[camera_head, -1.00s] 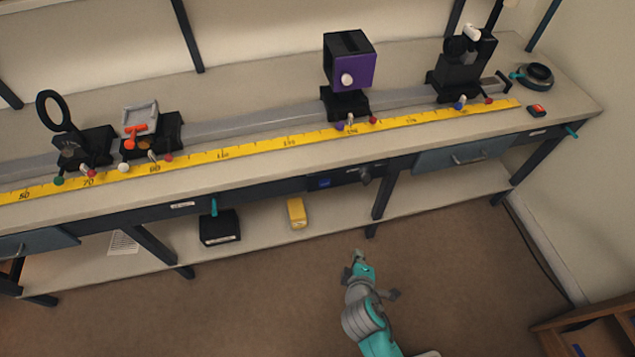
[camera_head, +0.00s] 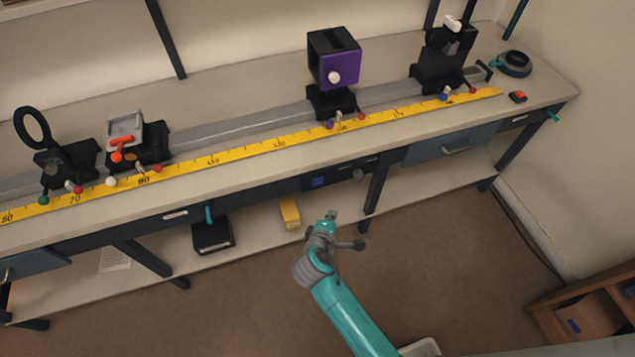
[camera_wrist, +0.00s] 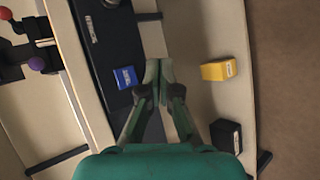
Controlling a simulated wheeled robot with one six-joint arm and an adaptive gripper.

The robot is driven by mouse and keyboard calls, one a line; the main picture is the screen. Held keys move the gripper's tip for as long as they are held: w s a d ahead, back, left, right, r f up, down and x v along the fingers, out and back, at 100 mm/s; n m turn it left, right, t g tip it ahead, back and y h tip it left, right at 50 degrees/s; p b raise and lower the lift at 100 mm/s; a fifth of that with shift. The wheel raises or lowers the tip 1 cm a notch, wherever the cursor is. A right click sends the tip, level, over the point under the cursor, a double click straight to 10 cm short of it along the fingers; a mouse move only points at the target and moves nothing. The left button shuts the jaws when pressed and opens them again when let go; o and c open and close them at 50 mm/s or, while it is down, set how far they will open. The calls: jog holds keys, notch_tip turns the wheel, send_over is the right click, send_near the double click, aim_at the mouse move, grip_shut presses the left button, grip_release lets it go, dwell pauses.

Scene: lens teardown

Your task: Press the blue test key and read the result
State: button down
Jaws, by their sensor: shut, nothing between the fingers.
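The blue test key (camera_head: 318,181) sits on the dark front panel (camera_head: 340,176) under the bench top. In the wrist view the blue key (camera_wrist: 125,77) shows just left of my fingertips, with a gap between them. My gripper (camera_head: 331,215) is shut and empty, in front of the bench and below the key in the head view. Its closed fingertips also show in the wrist view (camera_wrist: 158,66). A dark knob (camera_head: 358,174) is on the same panel, right of the key. I cannot see a readable result anywhere.
A yellow block (camera_head: 290,214) and a black box (camera_head: 213,235) stand on the lower shelf. A teal handle (camera_head: 208,214) sticks out left of the key. The bench leg (camera_head: 375,195) is to the right.

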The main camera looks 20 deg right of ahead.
send_near(323, 184)
jog(key=shift+s+f+x, duration=0.1)
jog(key=shift+x, duration=0.8)
jog(key=shift+s+f+x, duration=0.15)
jog(key=shift+x, duration=0.7)
jog(key=shift+s+f+x, duration=0.1)
jog(key=shift+x, duration=0.8)
jog(key=shift+w+d, duration=0.1)
jog(key=shift+w, duration=0.05)
jog(key=shift+w, duration=0.3)
jog(key=shift+w, duration=0.35)
jog(key=shift+s, duration=0.15)
dwell(0.3)
jog(key=shift+s, duration=0.65)
jog(key=shift+s, duration=0.1)
jog(key=shift+s, duration=2.4)
